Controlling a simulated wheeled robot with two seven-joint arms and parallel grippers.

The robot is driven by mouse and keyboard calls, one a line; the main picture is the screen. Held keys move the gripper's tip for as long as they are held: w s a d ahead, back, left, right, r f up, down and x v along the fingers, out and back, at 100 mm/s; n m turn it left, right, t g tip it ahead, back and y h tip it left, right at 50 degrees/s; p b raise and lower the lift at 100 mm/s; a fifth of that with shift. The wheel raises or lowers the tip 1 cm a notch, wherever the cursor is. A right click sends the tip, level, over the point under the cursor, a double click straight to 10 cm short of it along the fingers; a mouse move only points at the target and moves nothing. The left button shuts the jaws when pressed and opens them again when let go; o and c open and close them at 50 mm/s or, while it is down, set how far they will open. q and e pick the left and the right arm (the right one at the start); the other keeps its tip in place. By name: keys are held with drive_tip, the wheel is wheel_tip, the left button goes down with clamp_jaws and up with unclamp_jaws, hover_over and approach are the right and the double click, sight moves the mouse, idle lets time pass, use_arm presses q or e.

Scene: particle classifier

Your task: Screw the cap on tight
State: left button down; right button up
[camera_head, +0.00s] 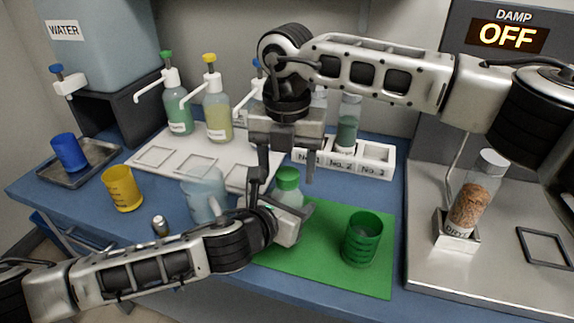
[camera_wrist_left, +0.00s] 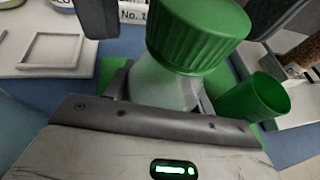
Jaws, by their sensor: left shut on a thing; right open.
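A clear bottle (camera_head: 289,197) with a green cap (camera_head: 288,178) stands at the green mat (camera_head: 340,279). My left gripper (camera_head: 283,213) is shut on the bottle's body from the left, hiding its lower part. In the left wrist view the ribbed cap (camera_wrist_left: 198,38) sits on top of the bottle (camera_wrist_left: 160,84), just beyond the left gripper. I cannot tell how tightly it sits. My right gripper (camera_head: 284,174) points down over the bottle, open, with a finger on either side of the cap. Dark parts of it flank the cap in the wrist view; contact is unclear.
A green cup (camera_head: 362,239) stands right of the bottle on the mat. A clear pitcher (camera_head: 204,190) and a yellow cup (camera_head: 122,188) stand to the left. Behind are pump bottles (camera_head: 217,112) and a numbered white rack (camera_head: 375,160). A jar of brown grains (camera_head: 470,200) stands at right.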

use_arm(q)
drive_tip(key=shift+f, duration=0.1)
use_arm(e)
wheel_tip(320, 180, up, 12)
drive_tip(key=shift+f, duration=0.1)
use_arm(q)
drive_tip(key=shift+c, duration=2.3)
unclamp_jaws()
drive_tip(key=v, duration=1.6)
drive_tip(key=shift+p, duration=0.3)
use_arm(e)
drive_tip(key=shift+r, duration=0.3)
use_arm(q)
drive_tip(key=shift+s+f, duration=0.1)
drive_tip(key=shift+s, duration=0.05)
